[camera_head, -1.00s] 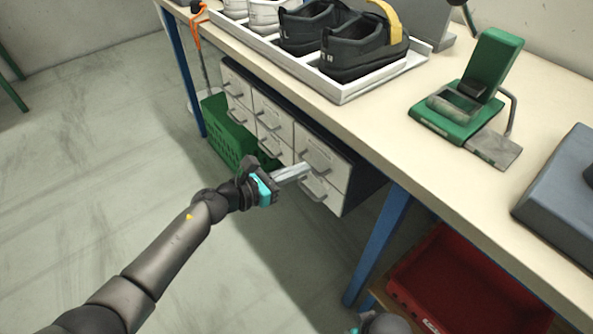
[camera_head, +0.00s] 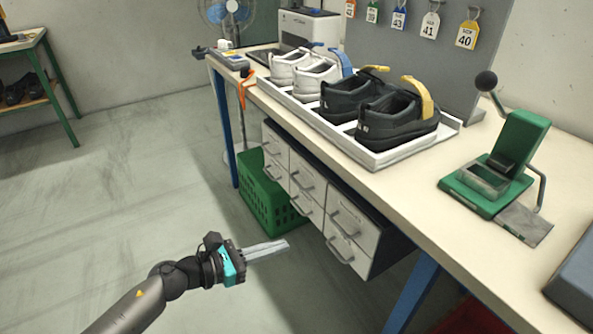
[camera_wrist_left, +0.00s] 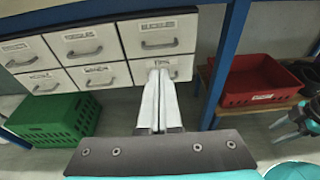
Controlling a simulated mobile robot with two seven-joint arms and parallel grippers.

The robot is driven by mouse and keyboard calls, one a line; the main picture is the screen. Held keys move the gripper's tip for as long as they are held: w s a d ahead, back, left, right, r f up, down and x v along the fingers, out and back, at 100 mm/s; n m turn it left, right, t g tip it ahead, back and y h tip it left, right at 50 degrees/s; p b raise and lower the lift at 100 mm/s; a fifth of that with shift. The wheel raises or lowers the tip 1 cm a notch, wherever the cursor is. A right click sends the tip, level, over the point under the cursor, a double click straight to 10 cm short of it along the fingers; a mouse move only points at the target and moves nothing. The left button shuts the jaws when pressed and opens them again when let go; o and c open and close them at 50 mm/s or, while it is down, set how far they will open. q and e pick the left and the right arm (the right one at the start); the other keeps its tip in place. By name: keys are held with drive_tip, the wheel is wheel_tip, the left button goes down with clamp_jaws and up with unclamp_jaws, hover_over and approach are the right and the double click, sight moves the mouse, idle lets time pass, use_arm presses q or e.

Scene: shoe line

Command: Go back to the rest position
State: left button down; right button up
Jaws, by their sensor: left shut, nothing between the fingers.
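My left gripper (camera_head: 268,248) is in the lower middle of the head view, with its two pale fingers together and nothing between them. It points right, toward the drawer unit under the workbench, and appears apart from it. In the left wrist view the shut fingers (camera_wrist_left: 160,98) point at the drawer unit (camera_wrist_left: 124,62), whose drawers look closed. My right gripper is not in the head view; a teal and black part that may be of my right arm shows at the right edge of the left wrist view.
The workbench (camera_head: 425,192) carries a white tray (camera_head: 368,160) of white and black shoes and a green press (camera_head: 500,170). A green crate (camera_head: 262,190) stands on the floor beside the drawers. A red bin (camera_wrist_left: 255,82) sits on a low shelf. The floor at left is clear.

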use_arm(q)
drive_tip(key=s+a+f+n+t+y+p, duration=0.2)
drive_tip(key=a+f+n+y, duration=0.45)
drive_tip(key=n, duration=0.65)
drive_tip(key=s+a+f+n+t+y+p, duration=0.1)
drive_tip(key=s+a+f+n+y, duration=0.2)
drive_tip(key=a+f+n, duration=0.65)
drive_tip(key=s+f+n+g+y+p, duration=0.1)
drive_tip(key=s+f+n+g, duration=0.2)
drive_tip(key=s, duration=0.7)
drive_tip(key=s+f+n+g+y+p, duration=0.1)
drive_tip(key=s+f+n+g, duration=0.2)
drive_tip(key=s+f+n, duration=0.5)
drive_tip(key=s+a+f+n+g+y, duration=0.1)
drive_tip(key=s+f+n+g+y, duration=0.1)
drive_tip(key=s+f+n, duration=0.4)
drive_tip(key=s+n+g, duration=0.1)
drive_tip(key=s+n, duration=0.4)
drive_tip(key=s, duration=0.1)
drive_tip(key=shift+s+f+p, duration=0.15)
drive_tip(key=shift+p, duration=0.25)
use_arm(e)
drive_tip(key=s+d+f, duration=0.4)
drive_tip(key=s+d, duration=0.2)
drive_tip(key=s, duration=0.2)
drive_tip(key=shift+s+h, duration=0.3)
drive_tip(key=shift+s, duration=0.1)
use_arm(q)
drive_tip(key=shift+n, duration=0.25)
